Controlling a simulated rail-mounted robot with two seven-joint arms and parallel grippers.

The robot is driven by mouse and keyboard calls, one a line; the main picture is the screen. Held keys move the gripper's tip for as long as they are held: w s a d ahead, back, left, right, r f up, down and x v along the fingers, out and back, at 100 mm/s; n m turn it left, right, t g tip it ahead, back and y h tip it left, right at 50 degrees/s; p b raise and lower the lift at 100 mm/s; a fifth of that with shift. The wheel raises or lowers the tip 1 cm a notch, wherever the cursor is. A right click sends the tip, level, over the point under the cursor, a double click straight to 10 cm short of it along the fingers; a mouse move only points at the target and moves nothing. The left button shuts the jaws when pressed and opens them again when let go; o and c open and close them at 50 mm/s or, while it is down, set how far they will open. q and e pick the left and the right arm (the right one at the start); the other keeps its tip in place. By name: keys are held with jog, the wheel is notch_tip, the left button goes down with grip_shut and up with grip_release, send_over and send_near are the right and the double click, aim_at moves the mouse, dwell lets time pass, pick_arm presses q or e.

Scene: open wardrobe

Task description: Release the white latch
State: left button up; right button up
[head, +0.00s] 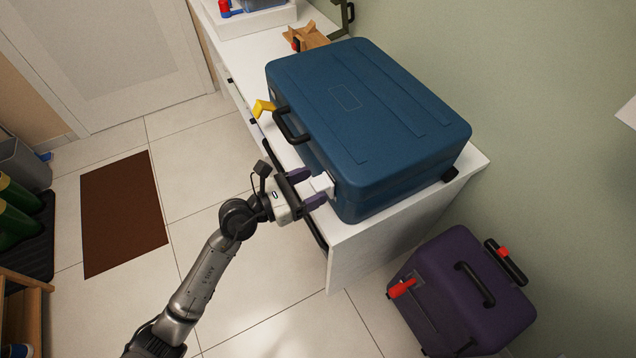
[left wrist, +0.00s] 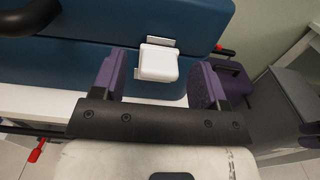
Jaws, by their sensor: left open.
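A blue suitcase (head: 365,115) lies flat on the white cabinet top, its front side facing my arm. The white latch (head: 321,184) sits on that front side near the right end; it also shows in the left wrist view (left wrist: 158,63). A yellow latch (head: 263,108) sticks out near the left end. A black handle (head: 289,127) is between them. My left gripper (head: 308,189) is open, with its purple fingers on either side of the white latch. In the left wrist view the latch lies ahead, between the fingertips (left wrist: 162,82), with gaps on both sides.
The white cabinet (head: 355,245) has dark handles along its front. A purple suitcase (head: 462,285) with red parts stands on the floor at right. A brown cardboard piece (head: 309,37) lies behind the blue suitcase.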

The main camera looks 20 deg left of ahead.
pick_arm(q)
jog(key=shift+x, duration=1.15)
jog(key=shift+c, duration=0.4)
